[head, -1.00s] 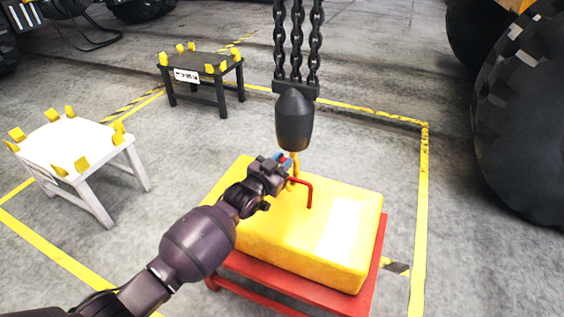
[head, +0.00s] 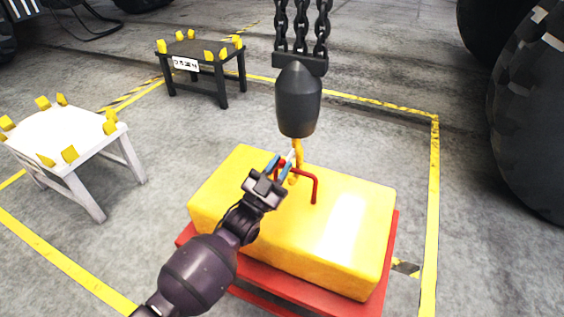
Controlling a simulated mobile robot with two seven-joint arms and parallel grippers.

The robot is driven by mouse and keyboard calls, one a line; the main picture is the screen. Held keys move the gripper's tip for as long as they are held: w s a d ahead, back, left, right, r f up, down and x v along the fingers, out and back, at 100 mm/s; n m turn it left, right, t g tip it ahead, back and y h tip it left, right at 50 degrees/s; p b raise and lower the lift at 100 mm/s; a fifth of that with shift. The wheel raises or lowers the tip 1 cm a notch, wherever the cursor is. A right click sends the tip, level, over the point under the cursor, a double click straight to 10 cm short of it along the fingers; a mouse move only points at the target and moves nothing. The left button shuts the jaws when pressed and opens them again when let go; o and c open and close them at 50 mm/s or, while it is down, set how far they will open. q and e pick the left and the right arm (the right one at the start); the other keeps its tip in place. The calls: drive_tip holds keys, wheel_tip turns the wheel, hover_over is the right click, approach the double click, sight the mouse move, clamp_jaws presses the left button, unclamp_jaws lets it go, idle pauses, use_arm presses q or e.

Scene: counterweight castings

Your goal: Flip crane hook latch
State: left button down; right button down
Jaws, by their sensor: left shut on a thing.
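A dark crane hook block (head: 298,100) hangs on chains, with a yellow hook (head: 298,152) below it. The hook hangs at the red lifting bar (head: 314,188) on top of the yellow casting (head: 330,225). My left gripper (head: 281,165) reaches in from the lower left, its blue-tipped fingers at the hook's left side. It is shut on a small part there, which looks like the hook latch; the fingers mostly hide it. A pale sliver shows beside the fingertips. Whether the hook passes under the bar is hard to tell. My right gripper is out of view.
The casting rests on a red stand (head: 384,285). A white table (head: 70,130) at left and a black table (head: 200,50) behind carry yellow corner blocks. Large tyres (head: 535,120) stand at right. Yellow floor tape borders open concrete.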

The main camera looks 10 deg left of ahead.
use_arm(q)
drive_tip(key=shift+s+f, duration=0.15)
drive_tip(key=shift+f, duration=0.65)
drive_tip(key=c, duration=1.3)
unclamp_jaws()
drive_tip(key=o, duration=0.3)
drive_tip(key=shift+r, duration=0.25)
drive_tip(key=shift+a, duration=0.1)
drive_tip(key=v, duration=1)
drive_tip(key=shift+s+a, duration=0.15)
drive_tip(key=shift+s, duration=0.1)
